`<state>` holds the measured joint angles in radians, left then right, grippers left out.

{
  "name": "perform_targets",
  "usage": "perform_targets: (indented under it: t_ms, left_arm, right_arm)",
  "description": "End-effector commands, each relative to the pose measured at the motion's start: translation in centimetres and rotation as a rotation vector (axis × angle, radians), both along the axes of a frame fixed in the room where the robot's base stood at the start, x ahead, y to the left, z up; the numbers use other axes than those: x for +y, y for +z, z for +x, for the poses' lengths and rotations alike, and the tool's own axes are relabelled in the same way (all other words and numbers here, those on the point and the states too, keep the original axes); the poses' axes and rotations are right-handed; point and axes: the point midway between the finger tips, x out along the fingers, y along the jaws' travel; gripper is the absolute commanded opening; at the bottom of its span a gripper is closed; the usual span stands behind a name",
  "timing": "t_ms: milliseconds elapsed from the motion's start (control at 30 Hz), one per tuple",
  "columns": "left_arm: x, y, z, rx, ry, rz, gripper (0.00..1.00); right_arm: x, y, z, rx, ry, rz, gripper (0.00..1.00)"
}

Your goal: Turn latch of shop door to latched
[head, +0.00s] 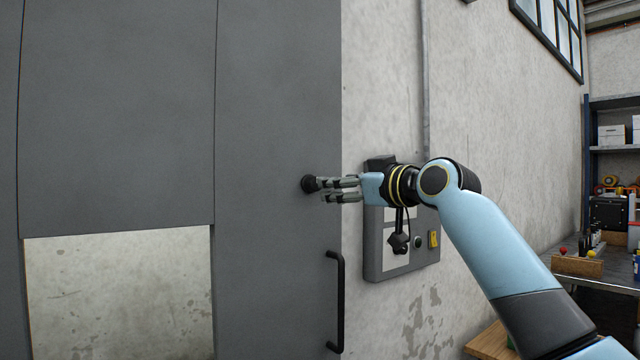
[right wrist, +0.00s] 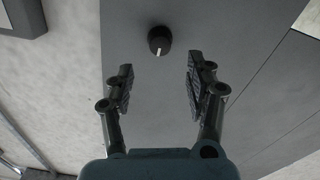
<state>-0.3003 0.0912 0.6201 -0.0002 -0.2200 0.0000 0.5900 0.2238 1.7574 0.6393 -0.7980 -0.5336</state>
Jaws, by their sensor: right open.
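The shop door (head: 275,100) is a tall grey panel door with a black vertical handle (head: 338,300) low on its right side. The latch (head: 309,184) is a small round black knob on the door near its right edge. In the right wrist view the latch knob (right wrist: 160,40) shows a white mark pointing down in the picture. My right gripper (head: 325,189) is at the latch in the head view. In the right wrist view my right gripper (right wrist: 160,82) is open, its fingers apart, with the knob just beyond and between the fingertips. My left gripper is not in view.
A grey wall panel (head: 372,240) with a yellow switch (head: 434,239) is on the concrete wall right of the door, behind my right arm. A workbench (head: 590,268) and shelves (head: 612,150) stand at the far right.

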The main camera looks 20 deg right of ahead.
Motion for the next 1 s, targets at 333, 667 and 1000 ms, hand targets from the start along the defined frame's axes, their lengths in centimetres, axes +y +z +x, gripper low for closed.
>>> perform_targets:
  t_ms: [333, 667, 1000]
  left_arm:
    - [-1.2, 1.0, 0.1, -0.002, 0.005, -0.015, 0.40]
    - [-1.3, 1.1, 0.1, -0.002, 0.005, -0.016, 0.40]
    - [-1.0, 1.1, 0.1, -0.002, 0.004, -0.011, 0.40]
  right_arm:
    - [2.2, 0.1, 6.3, 0.002, 0.000, 0.002, 0.55]
    - [2.7, -0.1, 8.0, 0.002, -0.001, -0.001, 0.55]
    - [2.7, -0.1, 8.0, 0.002, -0.001, -0.001, 0.31]
